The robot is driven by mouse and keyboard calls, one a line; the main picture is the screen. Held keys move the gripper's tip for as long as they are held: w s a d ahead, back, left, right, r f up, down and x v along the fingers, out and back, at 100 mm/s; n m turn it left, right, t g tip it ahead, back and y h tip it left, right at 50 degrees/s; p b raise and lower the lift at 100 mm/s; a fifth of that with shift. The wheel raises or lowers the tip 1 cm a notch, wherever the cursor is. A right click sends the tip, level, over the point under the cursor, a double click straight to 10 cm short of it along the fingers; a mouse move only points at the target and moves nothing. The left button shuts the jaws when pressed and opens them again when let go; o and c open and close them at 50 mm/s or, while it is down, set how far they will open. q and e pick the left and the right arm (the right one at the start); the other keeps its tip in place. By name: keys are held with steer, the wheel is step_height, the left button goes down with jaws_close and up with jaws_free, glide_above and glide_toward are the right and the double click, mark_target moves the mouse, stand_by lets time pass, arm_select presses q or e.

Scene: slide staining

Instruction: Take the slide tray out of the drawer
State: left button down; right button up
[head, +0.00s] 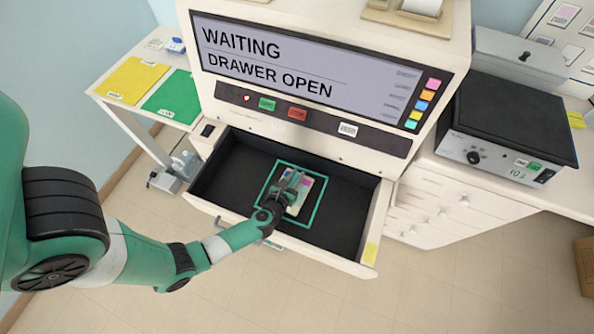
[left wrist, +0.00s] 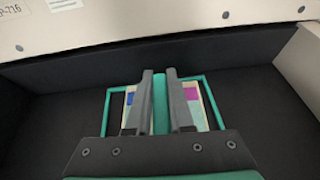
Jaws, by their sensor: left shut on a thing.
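The drawer (head: 345,214) of the white machine is open, with a dark inside. My left gripper (head: 297,182) reaches down into the drawer over the tray. In the left wrist view, its two fingers (left wrist: 160,103) are shut on a green middle bar of the slide tray (left wrist: 198,105), with slides on both sides. My right gripper is not in view.
The machine's screen (head: 300,70) above the drawer reads "WAITING DRAWER OPEN". A side table at left holds a yellow mat (head: 133,81) and a green mat (head: 172,97). A black-topped device (head: 510,120) stands on the right counter. The drawer walls surround my gripper.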

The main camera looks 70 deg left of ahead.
arm_select(q)
steer(key=d+r, duration=0.1)
steer(key=d+r+p, duration=0.1)
steer(key=r, duration=0.1)
steer(key=s+r+p, duration=0.1)
steer(key=shift+s+d+r, duration=0.1)
steer(key=shift+d+r, duration=0.15)
steer(key=shift+d, duration=0.15)
steer(key=s+d+r, duration=0.2)
steer(key=s+d, duration=0.2)
steer(key=d, duration=0.3)
steer(key=shift+d+r+p, duration=0.4)
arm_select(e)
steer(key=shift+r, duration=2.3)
arm_select(q)
steer(key=shift+s, duration=0.1)
